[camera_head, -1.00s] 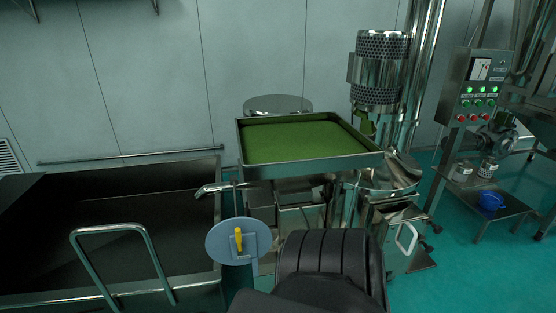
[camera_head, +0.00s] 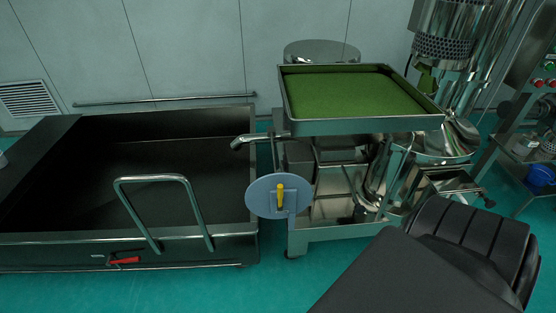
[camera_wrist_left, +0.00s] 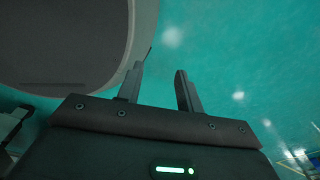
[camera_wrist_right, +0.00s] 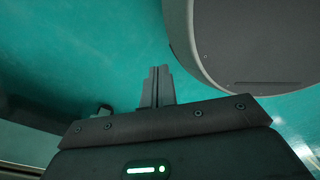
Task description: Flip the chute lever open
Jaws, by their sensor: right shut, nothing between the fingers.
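A red lever (camera_head: 124,261) lies roughly level on the lower front side of the black bin (camera_head: 225,238), low at the left of the head view. A yellow handle (camera_head: 280,196) stands upright on a round pale blue disc (camera_head: 262,205) between the bin and the sieve frame. Which of them is the chute lever I cannot tell for sure. My left gripper (camera_wrist_left: 160,85) is open and empty above the teal floor. My right gripper (camera_wrist_right: 158,86) is shut and empty, also over floor. Neither gripper shows in the head view, and neither wrist view shows a lever.
A tray of green powder (camera_head: 365,126) tops the metal sieve frame, with a spout (camera_head: 250,138) reaching left over the bin. The bin's metal push handle (camera_head: 155,180) rises at its front. My dark arm covers the lower right. The floor (camera_head: 210,290) in front is clear.

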